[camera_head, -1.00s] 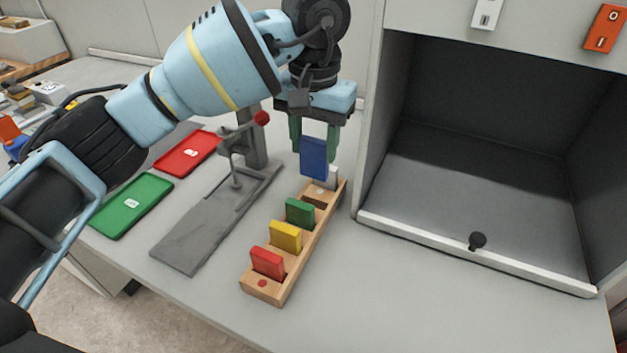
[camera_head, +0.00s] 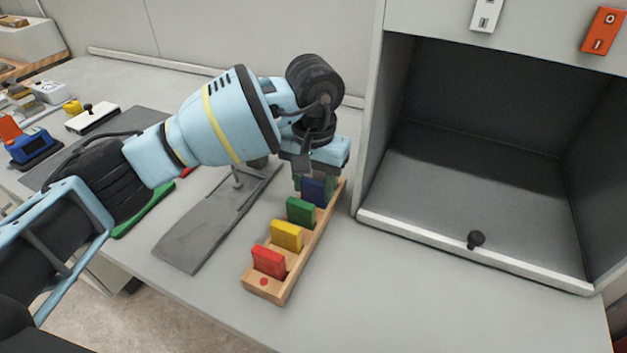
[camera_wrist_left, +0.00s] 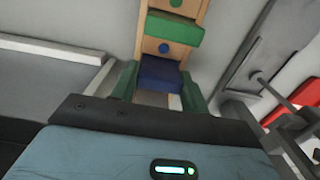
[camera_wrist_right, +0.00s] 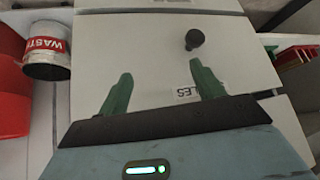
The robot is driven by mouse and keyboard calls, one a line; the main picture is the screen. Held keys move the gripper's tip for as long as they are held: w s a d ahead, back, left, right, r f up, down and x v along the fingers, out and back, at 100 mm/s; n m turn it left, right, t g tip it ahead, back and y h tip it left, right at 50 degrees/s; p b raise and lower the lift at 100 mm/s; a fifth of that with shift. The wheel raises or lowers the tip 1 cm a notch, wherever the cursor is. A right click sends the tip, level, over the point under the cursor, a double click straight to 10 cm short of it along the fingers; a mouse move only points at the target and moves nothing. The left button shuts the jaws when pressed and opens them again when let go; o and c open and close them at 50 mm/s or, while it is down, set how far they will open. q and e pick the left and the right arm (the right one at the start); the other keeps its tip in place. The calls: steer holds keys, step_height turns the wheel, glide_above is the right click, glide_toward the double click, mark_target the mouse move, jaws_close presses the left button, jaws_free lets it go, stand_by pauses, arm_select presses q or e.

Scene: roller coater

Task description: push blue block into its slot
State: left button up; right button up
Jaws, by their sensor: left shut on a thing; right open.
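The blue block (camera_head: 313,191) stands at the far part of the wooden rack (camera_head: 262,288), behind the green block (camera_head: 300,212). My left gripper (camera_head: 314,180) is above the rack with its fingers around the blue block, shut on it. In the left wrist view the blue block (camera_wrist_left: 159,76) lies between the green fingers, next to a blue dot on the rack. The block's lower end is hidden, so I cannot tell how deep it sits. My right gripper (camera_wrist_right: 163,90) is open and empty in the right wrist view.
Yellow (camera_head: 286,236) and red (camera_head: 268,262) blocks stand in the rack's nearer slots. A grey clamp plate (camera_head: 200,235) lies left of the rack. An open cabinet (camera_head: 470,190) stands right. The front table is clear.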

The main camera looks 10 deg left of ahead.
mark_target(314, 182)
arm_select(q)
steer(key=shift+f, duration=0.1)
steer(key=o, duration=1)
step_height(314, 182, up, 12)
steer(key=shift+r+b, duration=0.15)
steer(key=shift+b, duration=0.15)
